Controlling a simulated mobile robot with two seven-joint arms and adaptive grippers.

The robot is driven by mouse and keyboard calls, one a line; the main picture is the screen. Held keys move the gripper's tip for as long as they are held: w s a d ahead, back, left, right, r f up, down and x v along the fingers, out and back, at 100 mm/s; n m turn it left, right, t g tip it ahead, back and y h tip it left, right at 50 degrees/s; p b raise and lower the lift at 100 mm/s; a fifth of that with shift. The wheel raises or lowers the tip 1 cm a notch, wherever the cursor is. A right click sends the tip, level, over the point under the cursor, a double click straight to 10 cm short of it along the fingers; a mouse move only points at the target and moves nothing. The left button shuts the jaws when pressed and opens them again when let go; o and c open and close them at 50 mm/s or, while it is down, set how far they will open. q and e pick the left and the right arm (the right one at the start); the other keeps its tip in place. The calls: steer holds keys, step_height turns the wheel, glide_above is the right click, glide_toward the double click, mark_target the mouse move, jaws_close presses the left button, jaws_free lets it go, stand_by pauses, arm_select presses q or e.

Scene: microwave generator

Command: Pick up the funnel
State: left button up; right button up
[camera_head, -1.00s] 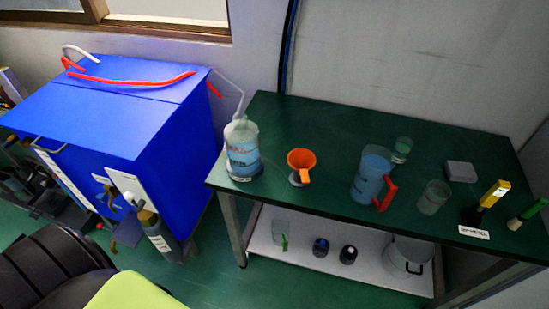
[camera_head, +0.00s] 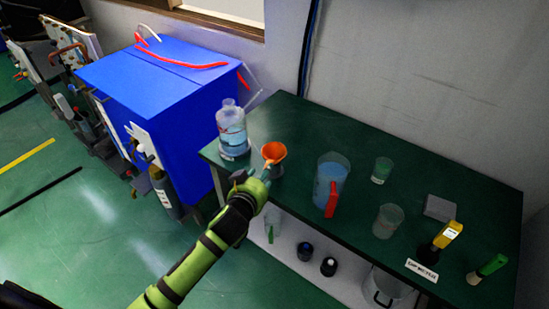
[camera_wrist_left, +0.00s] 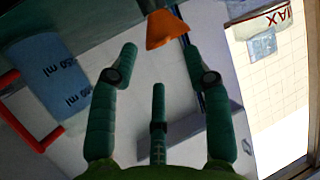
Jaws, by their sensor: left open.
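The orange funnel (camera_head: 273,152) is near the front edge of the dark green bench (camera_head: 300,118), with its wide mouth up. My left gripper (camera_head: 262,178) is just in front of the funnel at the bench edge and partly covers its lower part. In the left wrist view the funnel (camera_wrist_left: 166,29) is at the top, just beyond the spread fingers of my left gripper (camera_wrist_left: 160,58). These are open with nothing between them. My right gripper is not in view.
Beakers (camera_head: 388,221), a grey block (camera_head: 440,208) and yellow and green handled tools (camera_head: 447,235) are further right. A blue cabinet (camera_head: 165,85) stands at left.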

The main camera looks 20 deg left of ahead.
arm_select(q)
steer(key=x, duration=0.5)
steer(key=shift+w+a+p, duration=0.1)
steer(key=shift+w+p, duration=0.3)
steer(key=shift+w, duration=0.05)
steer(key=shift+w+f, duration=0.3)
steer(key=shift+w, duration=0.1)
jaws_close()
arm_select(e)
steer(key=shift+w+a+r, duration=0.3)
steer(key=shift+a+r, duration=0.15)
